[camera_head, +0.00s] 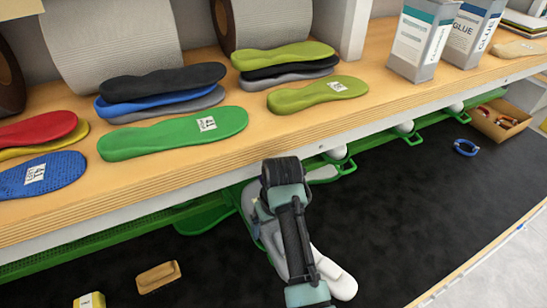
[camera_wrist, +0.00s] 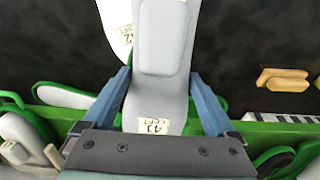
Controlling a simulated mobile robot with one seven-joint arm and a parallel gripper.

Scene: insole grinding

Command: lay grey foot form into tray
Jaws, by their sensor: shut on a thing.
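A grey foot form (camera_wrist: 160,65) with a "41 LEFT" label lies lengthwise between the blue-grey fingers of my gripper (camera_wrist: 160,85) in the wrist view. The gripper is shut on it. In the head view the held form (camera_head: 268,232) is partly covered by my arm, so its contact with what lies below cannot be told. A green tray (camera_head: 205,219) with outlined bays runs along under the shelf edge. It also shows along the bottom of the wrist view (camera_wrist: 270,132). A white form (camera_wrist: 116,25) marked 42 lies just beyond the held one.
A wooden shelf (camera_head: 200,180) above the tray carries coloured insoles, rolls and glue tins (camera_head: 424,40). On the dark surface (camera_head: 430,220) are a tan block (camera_head: 158,276), a yellow block (camera_head: 90,300) and a blue ring (camera_head: 466,147). The right of that surface is mostly clear.

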